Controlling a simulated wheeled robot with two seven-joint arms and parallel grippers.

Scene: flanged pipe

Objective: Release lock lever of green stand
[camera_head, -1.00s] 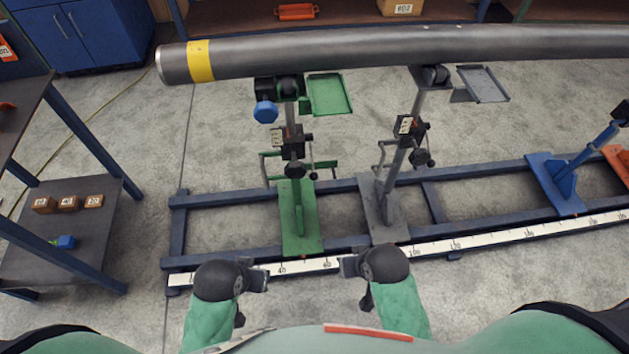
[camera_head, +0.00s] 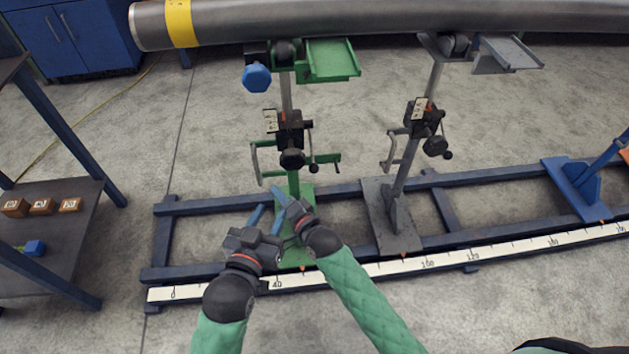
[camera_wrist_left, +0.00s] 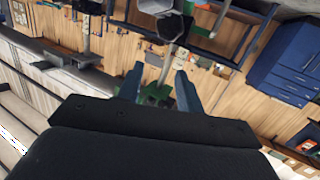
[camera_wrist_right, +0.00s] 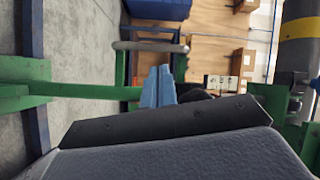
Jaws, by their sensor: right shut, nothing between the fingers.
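The green stand (camera_head: 294,190) stands upright on the blue rail frame under the pipe (camera_head: 380,16). Its column carries a black clamp block (camera_head: 290,132) with a black knob (camera_head: 292,158) and a crank handle; I cannot tell which part is the lock lever. My right gripper (camera_head: 279,191) is shut and empty, in front of the column below the knob. In the right wrist view its closed blue fingers (camera_wrist_right: 158,86) are near a grey bar (camera_wrist_right: 150,46). My left gripper (camera_head: 266,212) is open, just below and left of the right one, in front of the stand's base.
A grey stand (camera_head: 395,205) stands to the right, with a blue stand (camera_head: 575,187) farther right. A white ruler (camera_head: 350,275) runs along the front rail. A shelf (camera_head: 60,235) with small boxes stands at the left. My two grippers are very close together.

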